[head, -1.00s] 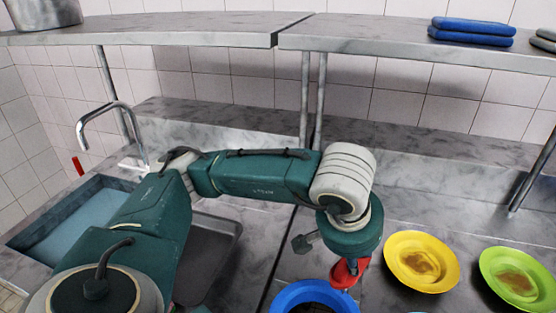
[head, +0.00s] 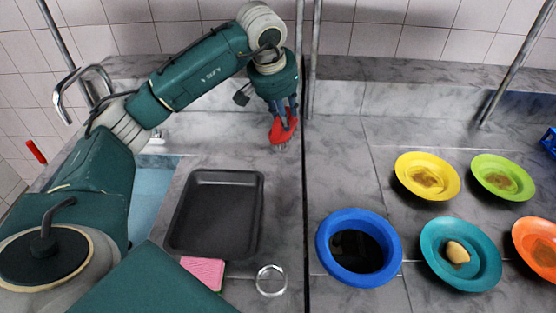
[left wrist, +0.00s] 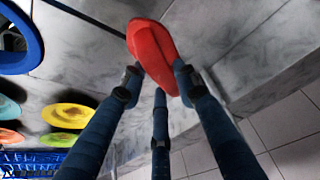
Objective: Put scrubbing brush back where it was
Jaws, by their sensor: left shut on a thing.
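The red scrubbing brush (head: 284,127) is in my left gripper (head: 283,108), which is shut on it. The brush points downward with its pale bristle end low, over the back of the counter beside the seam. I cannot tell whether it touches the counter. In the left wrist view the brush (left wrist: 152,42) sits between the fingertips (left wrist: 162,74). My right gripper is not in view.
A dark tray (head: 174,245) lies beside the sink (head: 150,195), with a pink sponge (head: 204,271) and a metal ring (head: 271,281) in front. A blue-rimmed round bin (head: 387,225) stands right of the seam. Yellow (head: 405,178), green (head: 480,178), teal (head: 430,258) and orange (head: 520,240) plates hold food scraps.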

